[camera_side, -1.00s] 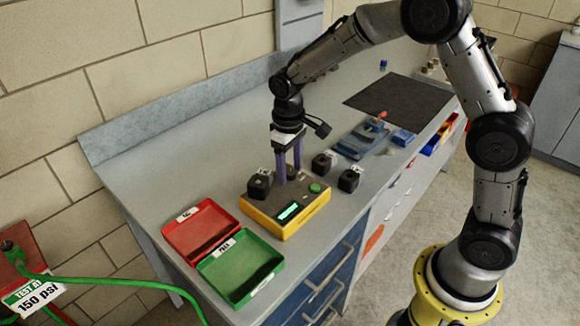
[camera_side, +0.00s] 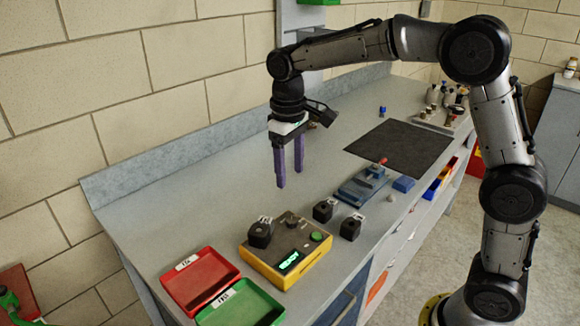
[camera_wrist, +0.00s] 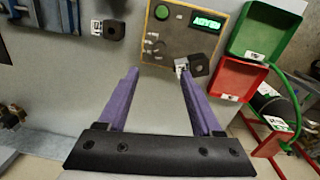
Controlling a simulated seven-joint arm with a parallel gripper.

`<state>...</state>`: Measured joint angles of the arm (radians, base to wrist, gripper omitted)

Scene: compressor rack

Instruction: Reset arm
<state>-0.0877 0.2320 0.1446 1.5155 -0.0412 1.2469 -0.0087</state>
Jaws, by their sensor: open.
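My gripper (camera_side: 289,180) has two purple fingers set well apart, with nothing between them. It hangs above the grey bench, behind the yellow tester box. In the wrist view the fingers (camera_wrist: 160,78) point toward the tester box (camera_wrist: 178,38). In the side view the tester box (camera_side: 285,268) has a lit green display and a green button. One black block (camera_side: 260,234) is at the tester's left rear corner. Two black blocks (camera_side: 323,210) (camera_side: 350,227) stand on the bench to its right.
A red tray (camera_side: 200,281) and a green tray (camera_side: 241,304) lie left of the tester. A blue fixture (camera_side: 362,186) and a dark mat (camera_side: 400,148) lie farther back on the right. A wall runs along the bench's rear. Bench space under my gripper is clear.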

